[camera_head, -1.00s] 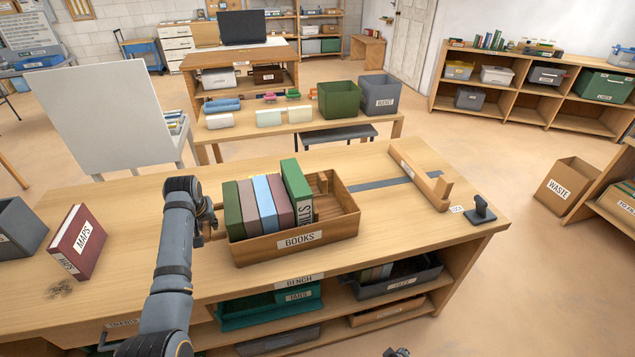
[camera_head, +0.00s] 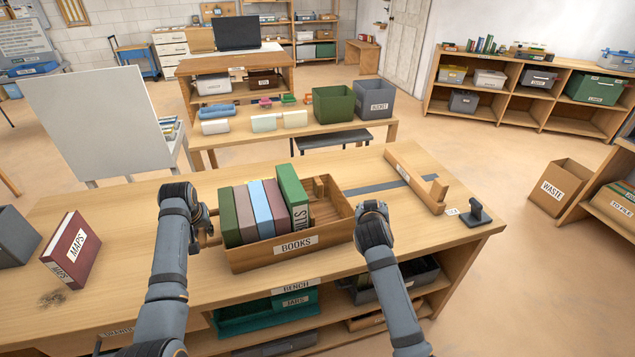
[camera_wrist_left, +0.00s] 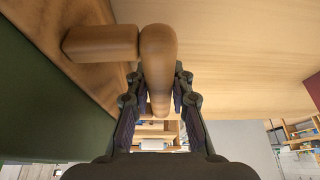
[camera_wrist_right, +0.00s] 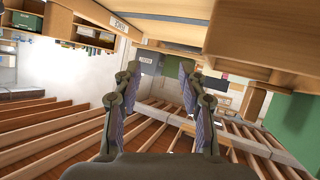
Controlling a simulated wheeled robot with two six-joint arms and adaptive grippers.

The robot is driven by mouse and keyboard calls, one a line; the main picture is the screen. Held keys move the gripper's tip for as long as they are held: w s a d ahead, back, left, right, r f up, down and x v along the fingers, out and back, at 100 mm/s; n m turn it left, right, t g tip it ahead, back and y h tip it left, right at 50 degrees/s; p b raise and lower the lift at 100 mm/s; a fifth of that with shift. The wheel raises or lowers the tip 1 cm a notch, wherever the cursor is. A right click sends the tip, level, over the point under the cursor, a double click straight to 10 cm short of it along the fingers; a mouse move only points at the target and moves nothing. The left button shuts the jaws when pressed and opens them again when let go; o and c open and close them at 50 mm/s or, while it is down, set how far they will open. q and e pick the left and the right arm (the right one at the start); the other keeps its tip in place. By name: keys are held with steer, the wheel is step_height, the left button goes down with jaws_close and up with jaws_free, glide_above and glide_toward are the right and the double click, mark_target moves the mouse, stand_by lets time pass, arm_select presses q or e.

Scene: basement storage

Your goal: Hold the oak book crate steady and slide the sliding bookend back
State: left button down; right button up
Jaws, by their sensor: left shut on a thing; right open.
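The oak book crate (camera_head: 290,253), labelled BOOKS, stands on the bench with several upright books (camera_head: 262,208) in its left part. A wooden upright piece, apparently the sliding bookend (camera_head: 320,187), stands just right of the tall green book. My left gripper (camera_head: 209,229) is shut on the rounded wooden handle (camera_wrist_left: 158,55) at the crate's left end, between its fingers in the left wrist view. My right gripper (camera_wrist_right: 158,85) is open and empty. In the head view its arm ends at the crate's right end, and its fingertips are hidden there.
A wooden rail with an upright end (camera_head: 415,178) and a dark stamp-like object (camera_head: 477,213) lie right of the crate, beside a grey strip (camera_head: 375,185). A red MAPS book (camera_head: 72,249) stands at left. The bench between it and my left arm is mostly clear.

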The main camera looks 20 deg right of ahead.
mark_target(319, 183)
steer(key=a+r+n+t+y, duration=0.1)
steer(key=a+r+n+y, duration=0.1)
steer(key=a+r+y, duration=0.3)
steer(key=a+r+n+t+y, duration=0.1)
steer(key=a+r+n+y, duration=0.15)
steer(key=a, duration=0.45)
steer(key=shift+m+h, duration=0.35)
steer(key=shift+m, duration=0.1)
steer(key=x, duration=1.2)
steer(key=shift+w+d+r, duration=0.1)
steer(key=shift+w+d, duration=0.15)
steer(key=shift+w, duration=0.2)
jaws_close()
